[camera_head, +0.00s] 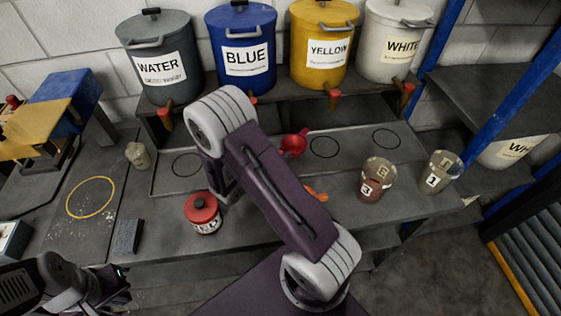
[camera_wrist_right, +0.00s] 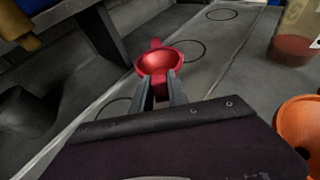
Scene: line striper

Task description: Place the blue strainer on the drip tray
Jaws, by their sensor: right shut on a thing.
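No blue strainer shows. A small red strainer-like cup (camera_head: 293,143) is at the middle of the drip tray (camera_head: 352,148), beside the middle black circle. In the right wrist view the red cup (camera_wrist_right: 158,62) has its handle between the two fingers of my right gripper (camera_wrist_right: 161,94), which is shut on it. I cannot tell whether the cup touches the tray. In the head view my right arm hides that gripper. My left gripper (camera_head: 118,284) is low at the left, away from the tray; its finger opening is unclear.
WATER (camera_head: 160,62), BLUE (camera_head: 243,50), YELLOW (camera_head: 322,45) and WHITE (camera_head: 394,42) buckets stand on the shelf behind. A red-lidded jar (camera_head: 203,213), an orange item (camera_head: 316,193) and cups 3 (camera_head: 376,180) and 1 (camera_head: 440,172) stand in front.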

